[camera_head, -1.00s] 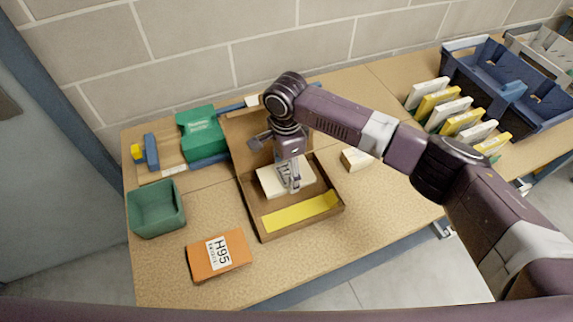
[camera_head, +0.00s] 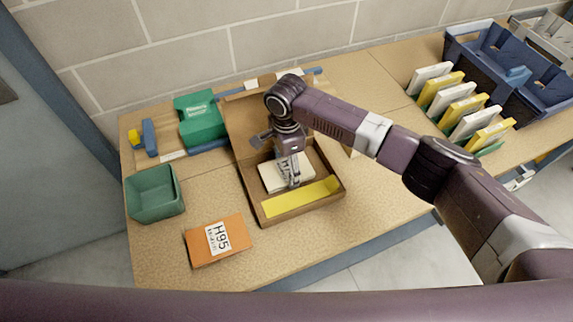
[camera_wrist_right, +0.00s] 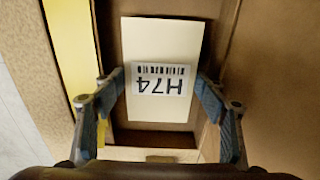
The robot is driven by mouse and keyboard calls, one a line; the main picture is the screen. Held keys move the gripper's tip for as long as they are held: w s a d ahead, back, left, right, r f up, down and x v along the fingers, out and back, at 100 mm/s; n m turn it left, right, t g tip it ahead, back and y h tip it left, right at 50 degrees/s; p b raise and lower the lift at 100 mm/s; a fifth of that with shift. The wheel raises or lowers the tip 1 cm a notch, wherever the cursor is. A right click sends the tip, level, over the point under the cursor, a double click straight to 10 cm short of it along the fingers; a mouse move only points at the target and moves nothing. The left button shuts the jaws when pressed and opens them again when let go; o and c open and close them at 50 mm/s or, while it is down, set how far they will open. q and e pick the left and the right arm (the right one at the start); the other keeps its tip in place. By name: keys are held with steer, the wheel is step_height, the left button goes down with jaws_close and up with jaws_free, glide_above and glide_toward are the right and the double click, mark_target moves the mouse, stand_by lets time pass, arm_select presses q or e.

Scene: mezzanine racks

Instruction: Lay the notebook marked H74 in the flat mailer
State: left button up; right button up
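The notebook marked H74 (camera_wrist_right: 165,45) is cream, with a white label. In the head view the notebook (camera_head: 270,178) is inside the outline of the open brown flat mailer (camera_head: 262,214), behind a yellow strip. My right gripper (camera_head: 294,184) points down over it. In the right wrist view its blue-padded fingers (camera_wrist_right: 160,82) meet the notebook's two long edges, so it is shut on the notebook. I cannot tell whether the notebook touches the mailer floor. My left gripper is not in view.
An orange H95 notebook (camera_head: 205,248) lies in front, left of the mailer. A green bin (camera_head: 150,205) and a green box (camera_head: 200,122) stand left. A rack of white and yellow notebooks (camera_head: 455,97) and blue crates (camera_head: 478,70) are at the right.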

steer(key=o, duration=0.4)
steer(key=shift+o, duration=0.2)
steer(key=shift+r, duration=0.1)
